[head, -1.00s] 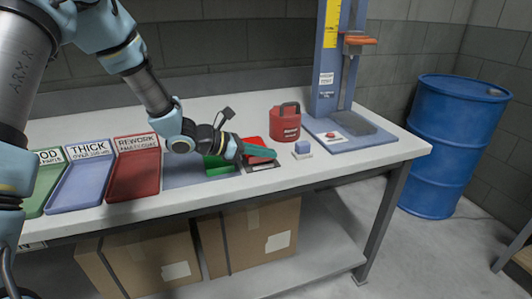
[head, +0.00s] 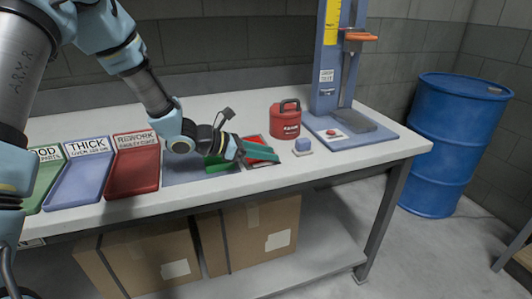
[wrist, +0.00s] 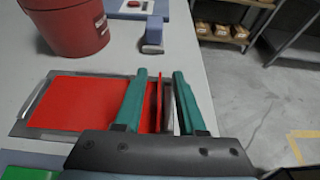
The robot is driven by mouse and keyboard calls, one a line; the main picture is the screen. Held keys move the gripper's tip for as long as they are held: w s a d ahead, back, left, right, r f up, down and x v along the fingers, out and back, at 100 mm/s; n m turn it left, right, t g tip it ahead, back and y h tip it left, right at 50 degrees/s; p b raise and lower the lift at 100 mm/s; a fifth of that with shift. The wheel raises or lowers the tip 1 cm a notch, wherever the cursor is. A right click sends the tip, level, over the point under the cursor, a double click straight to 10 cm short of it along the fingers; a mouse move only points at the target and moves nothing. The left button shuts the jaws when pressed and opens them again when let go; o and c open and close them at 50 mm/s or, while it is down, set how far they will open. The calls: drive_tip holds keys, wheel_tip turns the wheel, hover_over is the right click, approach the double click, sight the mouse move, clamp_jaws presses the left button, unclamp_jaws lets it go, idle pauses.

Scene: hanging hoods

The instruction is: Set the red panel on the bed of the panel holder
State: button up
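The red panel (wrist: 85,103) lies flat in the grey-rimmed panel holder (wrist: 22,122), left of my fingers in the wrist view. The panel (head: 256,142) and holder (head: 275,139) also show in the head view, on the bench. My gripper (wrist: 160,75) has its two teal fingers apart. An upright thin red strip and a grey strip stand between them, with gaps visible beside the fingers. I cannot tell whether the red strip belongs to the panel. In the head view my gripper (head: 260,155) covers the holder's near part.
A blue press stand (head: 360,140) is farther right. A green piece (head: 216,162) lies left of my gripper. Labelled trays, including the red one (head: 132,175), fill the left.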

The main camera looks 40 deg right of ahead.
drive_tip(key=b+v, duration=0.1)
drive_tip(key=v, duration=0.9)
drive_tip(key=shift+w+a+r+b, duration=0.15)
drive_tip(key=shift+a+b, duration=0.15)
drive_tip(key=shift+a, duration=0.05)
drive_tip(key=a+m+t+y+p, duration=0.1)
drive_tip(key=a+m+y, duration=0.3)
drive_tip(key=a, duration=0.9)
drive_tip(key=a+m+t+y+p, duration=0.1)
drive_tip(key=a+m+t+y, duration=0.2)
drive_tip(key=a, duration=1)
drive_tip(key=a+r+m+t+y+p, duration=0.1)
drive_tip(key=a+m+y, duration=0.4)
drive_tip(key=a, duration=0.8)
drive_tip(key=m+t, duration=0.1)
drive_tip(key=m, duration=0.1)
drive_tip(key=shift+w+a+m, duration=0.2)
drive_tip(key=shift+a+m, duration=0.2)
drive_tip(key=shift+o, duration=0.4)
drive_tip(key=shift+r, duration=0.1)
